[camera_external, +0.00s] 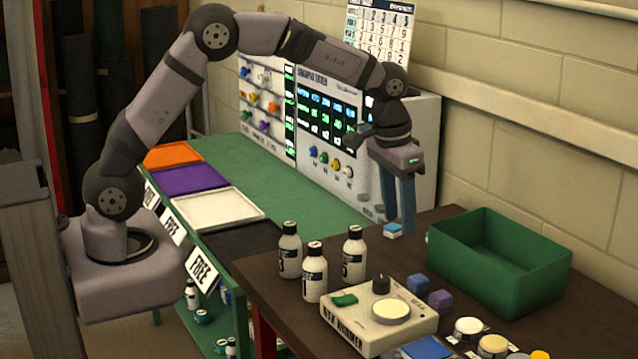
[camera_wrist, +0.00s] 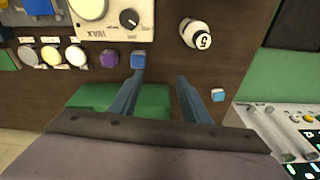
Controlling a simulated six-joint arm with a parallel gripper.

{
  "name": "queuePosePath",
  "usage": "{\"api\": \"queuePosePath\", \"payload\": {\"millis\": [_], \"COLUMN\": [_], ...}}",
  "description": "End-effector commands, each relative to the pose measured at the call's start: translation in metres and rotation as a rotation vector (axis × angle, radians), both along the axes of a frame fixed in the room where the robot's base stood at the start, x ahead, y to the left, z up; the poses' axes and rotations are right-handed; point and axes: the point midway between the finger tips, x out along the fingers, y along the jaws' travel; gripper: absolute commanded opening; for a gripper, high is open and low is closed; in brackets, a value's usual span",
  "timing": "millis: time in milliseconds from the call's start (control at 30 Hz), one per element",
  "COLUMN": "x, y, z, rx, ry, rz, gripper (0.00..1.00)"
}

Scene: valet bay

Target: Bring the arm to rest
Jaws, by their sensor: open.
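My gripper (camera_external: 399,222) hangs from my bent arm with its two blue-grey fingers pointing down and spread apart. It is over the back part of the brown table, left of the green bin. In the wrist view my gripper (camera_wrist: 160,80) is open, with nothing between the fingers.
An open, empty-looking green bin (camera_external: 500,285) stands on the table's right. Several white bottles (camera_external: 315,275), a wax warmer (camera_external: 378,318), a blue cube (camera_external: 417,285), a purple cube (camera_external: 441,302) and several round pots (camera_external: 492,346) stand in front. A control panel (camera_external: 325,120) stands behind, orange, purple and white trays (camera_external: 255,216) left.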

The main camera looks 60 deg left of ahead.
Motion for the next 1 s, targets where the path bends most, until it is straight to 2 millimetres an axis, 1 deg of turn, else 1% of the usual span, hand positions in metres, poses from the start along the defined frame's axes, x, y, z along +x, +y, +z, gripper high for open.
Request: {"api": "queuePosePath", "payload": {"millis": [33, 167, 200, 267, 300, 433, 467, 500, 567, 600, 700, 800, 867, 1000], "x": [-0.019, -0.066, -0.081, -0.104, -0.120, -0.170, -0.180, -0.190, -0.207, -0.218, -0.243, -0.262, -0.270, -0.273], "y": [0.010, 0.029, 0.035, 0.042, 0.047, 0.060, 0.063, 0.069, 0.078, 0.082, 0.092, 0.098, 0.100, 0.104], "z": [0.004, 0.002, 0.002, 0.001, 0.000, -0.003, -0.011, -0.024, -0.036, -0.043, -0.059, -0.071, -0.075, -0.078], "rx": [-0.001, -0.005, -0.007, -0.013, -0.016, -0.030, -0.032, -0.029, -0.028, -0.026, -0.024, -0.023, -0.022, -0.020], "ry": [0.025, 0.088, 0.106, 0.133, 0.153, 0.207, 0.212, 0.204, 0.196, 0.191, 0.180, 0.172, 0.172, 0.154], "rz": [-0.006, -0.027, -0.033, -0.042, -0.048, -0.065, -0.060, -0.037, -0.004, 0.014, 0.057, 0.086, 0.098, 0.101], "gripper": [0.43, 0.43, 0.43, 0.43, 0.43, 0.43, 0.43, 0.43, 0.43, 0.43, 0.43, 0.43, 0.43, 0.43]}}
